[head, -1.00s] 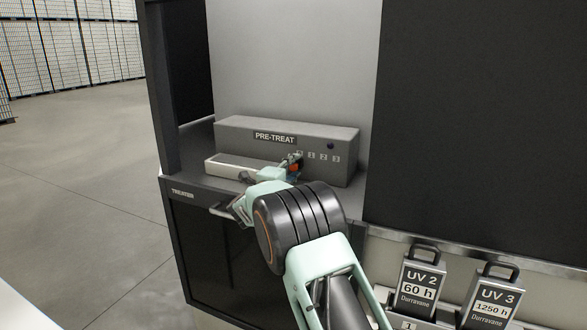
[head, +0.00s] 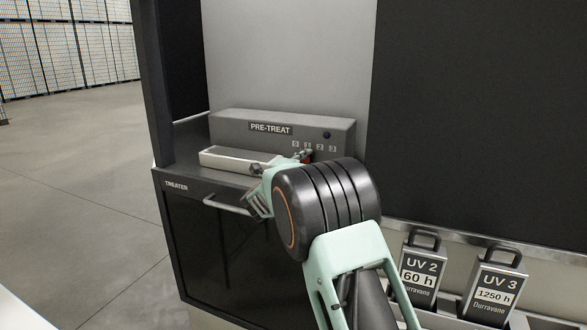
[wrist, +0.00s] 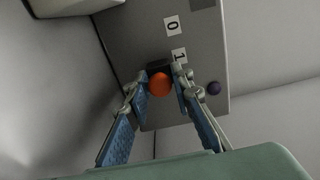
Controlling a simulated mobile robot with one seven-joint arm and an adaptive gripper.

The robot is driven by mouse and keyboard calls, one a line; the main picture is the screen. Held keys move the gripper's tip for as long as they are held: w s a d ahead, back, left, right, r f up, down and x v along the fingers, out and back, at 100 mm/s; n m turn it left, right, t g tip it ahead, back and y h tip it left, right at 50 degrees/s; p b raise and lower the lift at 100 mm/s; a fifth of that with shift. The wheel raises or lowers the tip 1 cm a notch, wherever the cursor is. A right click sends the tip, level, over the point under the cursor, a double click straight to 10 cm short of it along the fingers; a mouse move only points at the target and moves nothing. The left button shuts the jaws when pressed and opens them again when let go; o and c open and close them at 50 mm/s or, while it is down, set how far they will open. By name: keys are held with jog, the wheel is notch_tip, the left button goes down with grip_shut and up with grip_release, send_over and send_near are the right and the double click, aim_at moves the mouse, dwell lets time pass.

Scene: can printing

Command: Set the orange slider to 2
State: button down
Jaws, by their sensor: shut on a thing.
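The pre-treat unit (head: 230,128) is a grey box with a row of number labels, 0 to 3, on its front. The orange slider (wrist: 159,84) shows as a round orange knob on a dark stem in the wrist view, beside label 1 (wrist: 179,56) and past label 0 (wrist: 172,25). My gripper (wrist: 161,88) has its blue-padded fingers on both sides of the knob and is shut on it. In the head view my gripper (head: 306,158) is below label 1 and mostly hides the slider. Label 2 (head: 320,147) is clear there.
A dark round button (head: 327,135) is on the box's upper right; it also shows in the wrist view (wrist: 213,88). A pale tray (head: 225,160) lies in front of the box. A handle (head: 225,205) juts from the treater front. UV cassettes (head: 420,270) stand at lower right.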

aim_at(320, 156)
jog(key=shift+s+d+b, duration=0.3)
jog(key=shift+d+b, duration=0.05)
jog(key=shift+d, duration=0.35)
jog(key=shift+s+d+b, duration=0.25)
jog(key=shift+d+b, duration=0.05)
jog(key=shift+d, duration=0.4)
jog(key=c, duration=1.8)
grip_release()
jog(key=shift+a, duration=0.1)
jog(key=v, duration=1.2)
